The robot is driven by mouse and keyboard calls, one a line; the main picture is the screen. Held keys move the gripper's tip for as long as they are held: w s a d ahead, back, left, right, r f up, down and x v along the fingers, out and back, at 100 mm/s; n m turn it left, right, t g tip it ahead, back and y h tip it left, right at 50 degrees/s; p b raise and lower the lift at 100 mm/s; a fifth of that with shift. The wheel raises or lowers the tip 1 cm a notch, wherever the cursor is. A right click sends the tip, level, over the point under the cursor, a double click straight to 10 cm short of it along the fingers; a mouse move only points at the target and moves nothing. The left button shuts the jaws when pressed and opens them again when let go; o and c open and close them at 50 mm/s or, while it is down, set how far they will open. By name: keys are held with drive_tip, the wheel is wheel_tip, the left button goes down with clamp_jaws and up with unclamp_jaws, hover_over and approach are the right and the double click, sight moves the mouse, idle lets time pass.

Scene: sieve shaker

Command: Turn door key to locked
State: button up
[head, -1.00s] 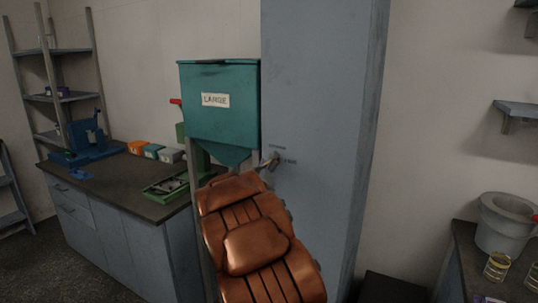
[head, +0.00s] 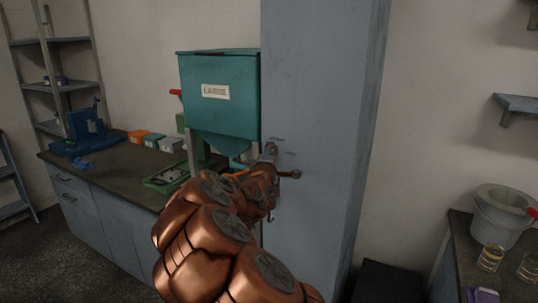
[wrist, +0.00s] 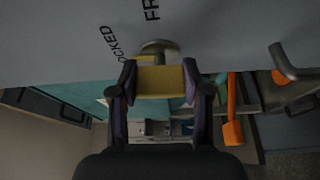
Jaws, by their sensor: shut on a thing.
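The yellow key (wrist: 160,82) is at the round grey lock (wrist: 158,48) of the cabinet door (wrist: 205,25) in the wrist view. My gripper (wrist: 161,83) is shut on its wide yellow part, one dark finger on each side. The markings LOCKED (wrist: 107,43) and FREE (wrist: 152,10) are on the door near the lock. A thin yellow strip beside the lock points left, towards LOCKED. In the head view the tall grey door (head: 315,90) shows the LOCKED marking (head: 276,139) above and FREE (head: 290,153) to the right. There my copper arm hides most of the key and fingers.
A teal hopper (head: 217,115) marked LARGE stands left of the cabinet. A dark-topped bench (head: 100,165) with a blue device (head: 86,130) lies further left. A curved metal handle (wrist: 285,62) is right of my fingers. A bucket (head: 503,220) stands on the right bench.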

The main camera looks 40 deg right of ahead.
drive_tip(key=shift+n, duration=0.5)
drive_tip(key=o, duration=1.2)
drive_tip(key=shift+c, duration=0.2)
drive_tip(key=v, duration=1.2)
drive_tip(key=shift+r, duration=0.2)
